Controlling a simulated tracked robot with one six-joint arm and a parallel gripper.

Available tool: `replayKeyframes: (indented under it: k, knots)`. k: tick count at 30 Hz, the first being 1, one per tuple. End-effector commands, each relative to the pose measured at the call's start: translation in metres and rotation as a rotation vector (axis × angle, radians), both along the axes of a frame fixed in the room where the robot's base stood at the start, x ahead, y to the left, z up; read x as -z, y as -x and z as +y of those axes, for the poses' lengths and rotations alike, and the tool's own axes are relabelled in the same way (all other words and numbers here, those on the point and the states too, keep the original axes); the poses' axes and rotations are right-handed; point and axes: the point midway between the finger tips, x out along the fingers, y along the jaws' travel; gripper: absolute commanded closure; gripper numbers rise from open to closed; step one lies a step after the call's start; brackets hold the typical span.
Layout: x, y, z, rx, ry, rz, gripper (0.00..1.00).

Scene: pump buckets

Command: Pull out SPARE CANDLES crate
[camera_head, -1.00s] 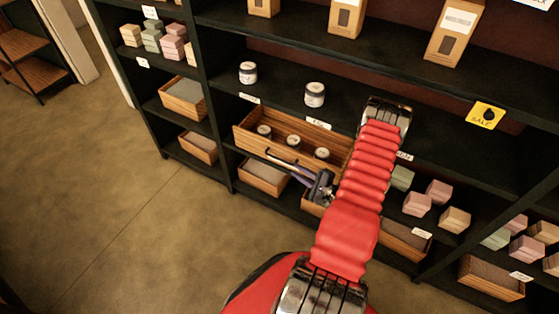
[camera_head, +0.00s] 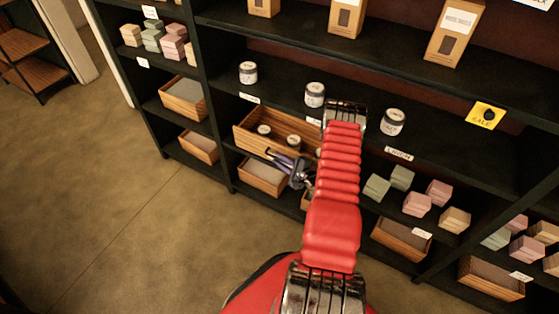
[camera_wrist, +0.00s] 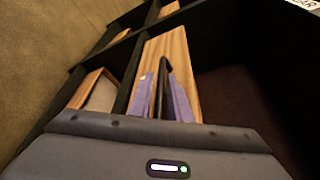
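A wooden crate (camera_head: 255,143) with several white-labelled jars in it stands in the middle shelf bay in the head view. Its wooden front (camera_wrist: 172,50) fills the middle of the wrist view, with a dark bar handle (camera_wrist: 164,72) on it. My gripper (camera_head: 275,157) is at the crate's front in the head view. In the wrist view its two purple-grey fingers (camera_wrist: 164,92) stand apart, one on each side of the handle. They look open; contact with the handle is not clear. My arm hides the crate's right end. No crate label is readable.
Dark shelf boards frame the crate above and at its left. Jars (camera_head: 315,95) stand on the shelf above. A lower crate (camera_head: 262,180) sits beneath, and coloured boxes (camera_head: 417,204) stand at the right. The floor (camera_head: 120,210) in front is clear.

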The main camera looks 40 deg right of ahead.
Motion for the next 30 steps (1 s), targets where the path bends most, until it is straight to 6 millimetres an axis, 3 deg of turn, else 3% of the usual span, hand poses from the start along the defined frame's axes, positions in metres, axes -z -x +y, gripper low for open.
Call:
replayKeyframes:
  k: [5, 12, 30]
  knots:
    - [-0.0001, 0.0002, -0.0001, 0.000, 0.000, 0.000, 0.83]
    - [0.0000, 0.0004, -0.0002, 0.000, 0.000, 0.000, 1.00]
    - [0.0012, 0.0017, 0.0008, 0.001, -0.002, 0.003, 1.00]
